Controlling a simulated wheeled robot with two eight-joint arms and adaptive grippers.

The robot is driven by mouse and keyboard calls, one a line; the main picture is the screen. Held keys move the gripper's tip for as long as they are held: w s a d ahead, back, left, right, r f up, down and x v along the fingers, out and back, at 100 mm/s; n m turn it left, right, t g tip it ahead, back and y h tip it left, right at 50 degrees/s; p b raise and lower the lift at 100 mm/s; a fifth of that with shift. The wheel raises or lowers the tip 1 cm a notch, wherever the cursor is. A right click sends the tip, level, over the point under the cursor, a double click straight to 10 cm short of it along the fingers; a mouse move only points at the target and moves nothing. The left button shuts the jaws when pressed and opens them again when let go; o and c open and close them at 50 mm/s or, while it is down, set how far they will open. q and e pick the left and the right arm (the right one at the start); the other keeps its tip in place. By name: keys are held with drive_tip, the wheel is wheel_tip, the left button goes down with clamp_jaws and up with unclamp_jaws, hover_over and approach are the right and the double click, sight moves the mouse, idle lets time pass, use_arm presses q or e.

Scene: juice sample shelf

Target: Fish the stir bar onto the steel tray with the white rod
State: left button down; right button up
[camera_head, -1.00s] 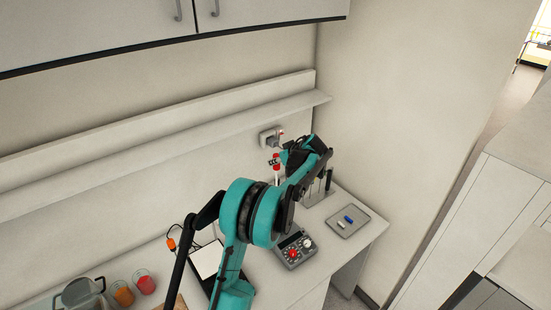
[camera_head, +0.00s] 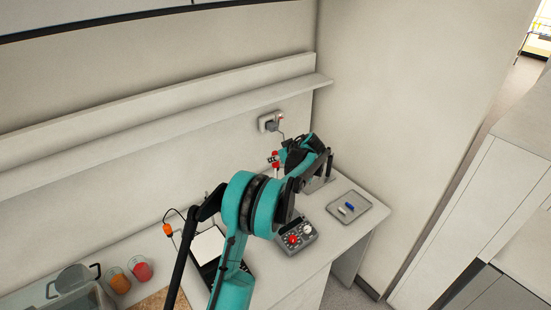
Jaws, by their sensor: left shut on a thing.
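The steel tray (camera_head: 366,201) lies on the counter near its right end. A small white piece (camera_head: 342,210) and a small blue piece (camera_head: 350,206) lie on it; I cannot tell which is a stir bar. My left arm reaches across the counter, and its gripper (camera_head: 279,159) is beyond the wrist, left of and behind the tray. It is shut on a thin red-and-white upright piece, seemingly the white rod (camera_head: 275,155). My arm hides the rod's lower part and whatever is below it. My right gripper is out of view.
A grey device with red and white knobs (camera_head: 309,238) stands in front of the tray's left side. A dark upright piece (camera_head: 329,162) is behind my wrist. Two glasses of orange (camera_head: 120,284) and red (camera_head: 142,270) liquid stand at left. A shelf (camera_head: 200,110) runs along the wall.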

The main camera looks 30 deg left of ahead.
use_arm(q)
drive_tip(key=shift+f+b, duration=0.6)
drive_tip(key=shift+f, duration=0.1)
drive_tip(key=shift+r, duration=0.2)
idle(0.7)
drive_tip(key=shift+r, duration=0.45)
wheel_tip(320, 180, up, 13)
drive_tip(key=p, duration=0.7)
drive_tip(key=shift+r, duration=0.2)
idle(0.7)
drive_tip(key=shift+f, duration=0.1)
idle(0.3)
